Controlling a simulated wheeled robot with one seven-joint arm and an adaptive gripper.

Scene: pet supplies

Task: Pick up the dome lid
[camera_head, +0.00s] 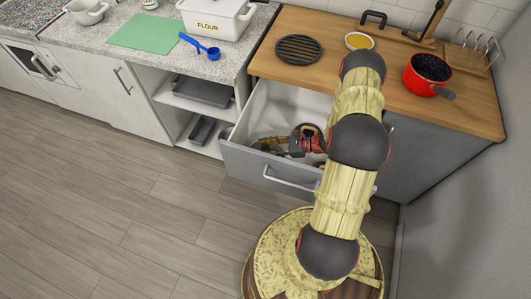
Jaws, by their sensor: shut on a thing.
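My gripper (292,148) is low inside the open grey drawer (262,172), at the end of my arm, with its fingers toward the left. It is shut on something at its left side. A brownish, partly see-through thing (270,144) lies there against the fingers. I take it to be the dome lid, but it is small and its shape is unclear. The fingers and the contact are too small to make out well. My arm hides the right part of the drawer.
The drawer front with its handle (290,180) stands out below the wooden counter (320,50). On the counter are a red pot (424,75), a dark round grate (298,49) and a yellow-filled bowl (359,41). An open shelf (190,108) is at the left. The floor at left is clear.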

